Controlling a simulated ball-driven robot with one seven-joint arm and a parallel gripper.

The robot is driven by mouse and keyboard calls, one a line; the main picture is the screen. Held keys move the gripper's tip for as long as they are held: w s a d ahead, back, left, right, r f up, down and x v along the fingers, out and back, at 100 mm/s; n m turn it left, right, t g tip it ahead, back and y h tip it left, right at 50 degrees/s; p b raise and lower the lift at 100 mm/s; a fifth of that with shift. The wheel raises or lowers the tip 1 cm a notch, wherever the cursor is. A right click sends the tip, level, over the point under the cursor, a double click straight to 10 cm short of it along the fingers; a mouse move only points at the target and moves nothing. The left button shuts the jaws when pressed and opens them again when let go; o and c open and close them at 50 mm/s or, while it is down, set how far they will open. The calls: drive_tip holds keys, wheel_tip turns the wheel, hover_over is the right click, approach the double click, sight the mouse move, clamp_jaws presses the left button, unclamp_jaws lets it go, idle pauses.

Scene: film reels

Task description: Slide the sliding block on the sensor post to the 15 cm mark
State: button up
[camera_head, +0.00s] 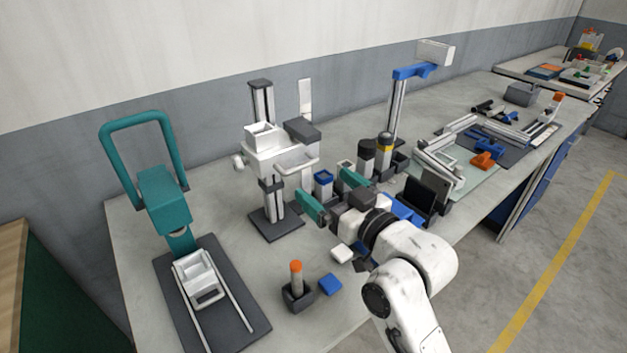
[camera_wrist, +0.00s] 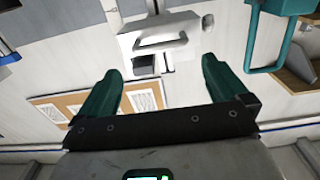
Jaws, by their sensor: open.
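The sensor post appears to be the dark upright column (camera_head: 263,97) on a dark base plate (camera_head: 276,226), with a pale scale strip (camera_head: 306,95) behind it. A white sliding block (camera_head: 265,158) with a front handle sits partway up it. The block also shows in the wrist view (camera_wrist: 150,24), its handle toward me. Scale marks are too small to read. My gripper (camera_head: 333,194) has teal fingers and is open and empty. It is in front of the block and lower, not touching it. Both fingers show apart in the wrist view (camera_wrist: 160,70), with the handle beyond them.
A teal press (camera_head: 165,200) stands left. An orange-tipped peg (camera_head: 296,268) in a dark holder and a blue block (camera_head: 330,284) lie in front. Dark cylinders (camera_head: 384,150) and a blue-armed post (camera_head: 398,110) stand right. Bare table lies between press and post.

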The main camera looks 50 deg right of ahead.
drive_tip(key=p+v, duration=0.1)
drive_tip(key=v, duration=0.2)
drive_tip(key=shift+s, duration=0.1)
idle(0.8)
